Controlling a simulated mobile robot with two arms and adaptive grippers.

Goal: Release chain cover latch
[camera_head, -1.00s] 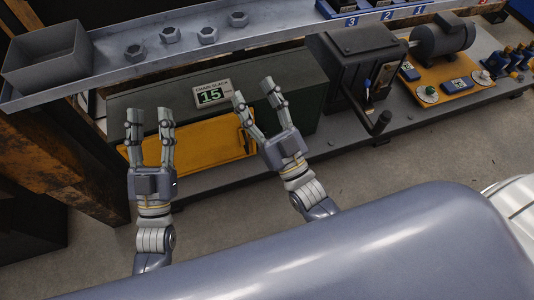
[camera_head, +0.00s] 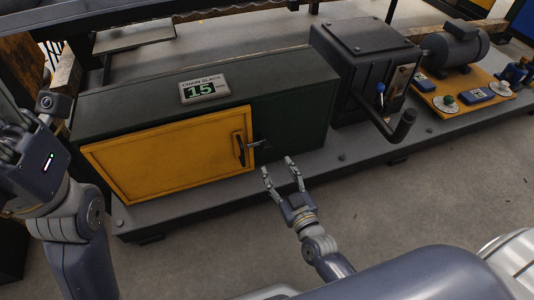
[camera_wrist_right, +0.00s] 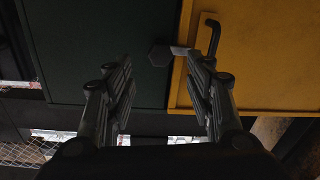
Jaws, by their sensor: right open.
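The yellow chain cover (camera_head: 160,160) is closed on the front of the dark green housing (camera_head: 300,115). It carries a dark upright handle (camera_head: 240,148) near its right edge. The small latch (camera_head: 262,144) sits right beside that edge; in the right wrist view its dark hexagonal knob and pale bar (camera_wrist_right: 180,50) reach to the yellow cover. My right gripper (camera_head: 278,167) is open and empty, just below and in front of the latch. In the wrist view its fingers stand apart below the latch. My left gripper (camera_head: 30,118) is at the left edge, fingers apart, partly cut off.
A dark gearbox (camera_head: 345,65) with a protruding crank (camera_head: 400,127) is to the right, then a motor (camera_head: 455,47) on a yellow plate. The floor in front (camera_head: 400,200) is clear.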

